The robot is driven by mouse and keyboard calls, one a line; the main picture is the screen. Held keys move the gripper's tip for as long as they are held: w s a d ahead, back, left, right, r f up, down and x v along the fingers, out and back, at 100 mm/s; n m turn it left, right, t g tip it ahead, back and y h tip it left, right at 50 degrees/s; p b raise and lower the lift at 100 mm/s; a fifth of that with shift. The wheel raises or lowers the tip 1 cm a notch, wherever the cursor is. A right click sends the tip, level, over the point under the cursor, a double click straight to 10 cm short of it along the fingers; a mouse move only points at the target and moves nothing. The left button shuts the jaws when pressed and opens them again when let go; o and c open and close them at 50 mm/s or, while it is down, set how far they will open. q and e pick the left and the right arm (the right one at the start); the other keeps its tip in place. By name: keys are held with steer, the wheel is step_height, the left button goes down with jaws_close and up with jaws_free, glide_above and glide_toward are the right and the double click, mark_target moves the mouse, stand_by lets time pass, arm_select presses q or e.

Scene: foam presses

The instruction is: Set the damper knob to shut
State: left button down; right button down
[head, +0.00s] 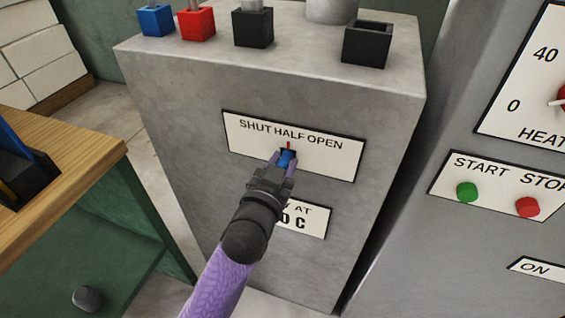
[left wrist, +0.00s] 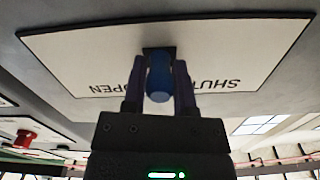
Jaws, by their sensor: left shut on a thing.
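The damper knob (head: 286,157) is blue and sits on a white plate (head: 340,163) with the words SHUT, HALF and OPEN, on the front of a grey cabinet. A small red mark above the knob points up towards HALF. My left gripper (head: 281,162) is shut on the knob, reaching up from below. In the left wrist view the knob (left wrist: 159,80) stands between the two fingers, and the plate (left wrist: 230,45) looks upside down, with HALF hidden behind the gripper. My right gripper is not in view.
Blue (head: 155,20), red (head: 196,23) and black (head: 254,27) holders stand on the cabinet top. A lower sign (head: 315,219) is partly covered by my arm. At right, a panel carries green (head: 467,192) and red (head: 527,207) buttons. A wooden-topped green cabinet (head: 75,155) stands at left.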

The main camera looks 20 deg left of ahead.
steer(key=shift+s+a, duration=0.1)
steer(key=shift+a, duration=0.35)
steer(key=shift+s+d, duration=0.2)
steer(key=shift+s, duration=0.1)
